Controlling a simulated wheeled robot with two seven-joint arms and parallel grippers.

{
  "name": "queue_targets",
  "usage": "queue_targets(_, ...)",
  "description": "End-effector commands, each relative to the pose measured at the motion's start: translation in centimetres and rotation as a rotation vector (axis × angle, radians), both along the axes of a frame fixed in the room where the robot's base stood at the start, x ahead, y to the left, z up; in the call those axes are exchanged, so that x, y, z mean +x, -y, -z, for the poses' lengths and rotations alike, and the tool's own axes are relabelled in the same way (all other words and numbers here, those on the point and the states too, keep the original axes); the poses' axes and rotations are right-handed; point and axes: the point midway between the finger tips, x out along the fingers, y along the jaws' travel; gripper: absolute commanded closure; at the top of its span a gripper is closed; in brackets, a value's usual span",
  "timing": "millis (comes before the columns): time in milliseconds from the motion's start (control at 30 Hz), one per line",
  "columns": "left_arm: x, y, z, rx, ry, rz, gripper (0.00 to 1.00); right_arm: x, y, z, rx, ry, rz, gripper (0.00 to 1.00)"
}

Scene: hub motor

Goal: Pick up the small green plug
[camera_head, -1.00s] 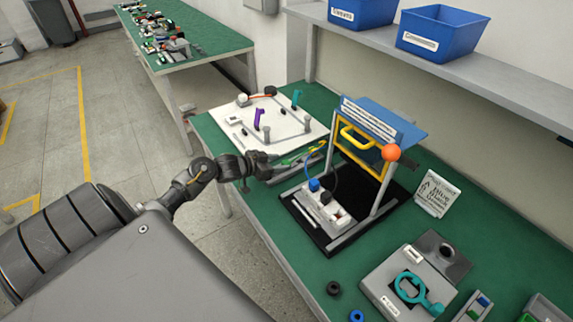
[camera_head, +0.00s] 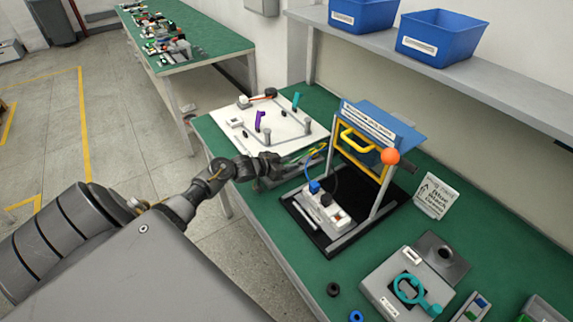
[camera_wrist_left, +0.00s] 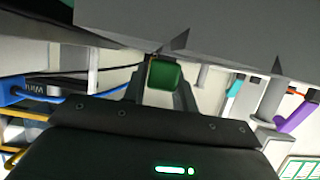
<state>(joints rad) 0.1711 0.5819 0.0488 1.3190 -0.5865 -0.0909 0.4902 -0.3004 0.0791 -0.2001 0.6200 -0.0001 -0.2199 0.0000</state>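The small green plug (camera_wrist_left: 165,73) shows in the left wrist view as a green block between the tips of my left gripper (camera_wrist_left: 164,88). The fingers stand close on both sides of it, and I cannot tell whether they press on it. In the head view my left gripper (camera_head: 297,172) is over the table between the white board and the black stand, and the green plug is hidden there. My right gripper is not in view.
The black stand (camera_head: 318,235) with a white socket strip (camera_head: 325,208) and blue plug (camera_head: 313,186) is close right of the gripper. A yellow-framed panel (camera_head: 358,150) rises behind it. The white board (camera_head: 240,138) carries posts and hooks.

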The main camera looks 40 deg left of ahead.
Motion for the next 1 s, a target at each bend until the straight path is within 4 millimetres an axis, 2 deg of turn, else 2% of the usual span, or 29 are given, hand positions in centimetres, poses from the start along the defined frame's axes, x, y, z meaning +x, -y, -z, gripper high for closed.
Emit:
queue_targets(33, 0.0, 0.0, 0.0, 0.0, 0.0, 0.0, 0.79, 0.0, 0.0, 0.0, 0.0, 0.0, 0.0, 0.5)
queue_targets(167, 0.0, 0.0, 0.0, 0.0, 0.0, 0.0, 0.96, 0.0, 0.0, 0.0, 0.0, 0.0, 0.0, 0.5)
queue_targets(567, 0.0, 0.0, -0.7, 0.0, 0.002, 0.0, 0.97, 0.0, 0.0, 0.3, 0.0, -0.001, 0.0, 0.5)
queue_targets(767, -0.3, 0.1, -3.4, 0.003, 0.003, 0.004, 0.97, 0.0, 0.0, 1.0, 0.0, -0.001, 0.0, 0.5)
queue_targets(1000, -4.0, 1.7, -8.2, 0.006, 0.003, 0.004, 0.97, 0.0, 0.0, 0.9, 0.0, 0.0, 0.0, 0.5)
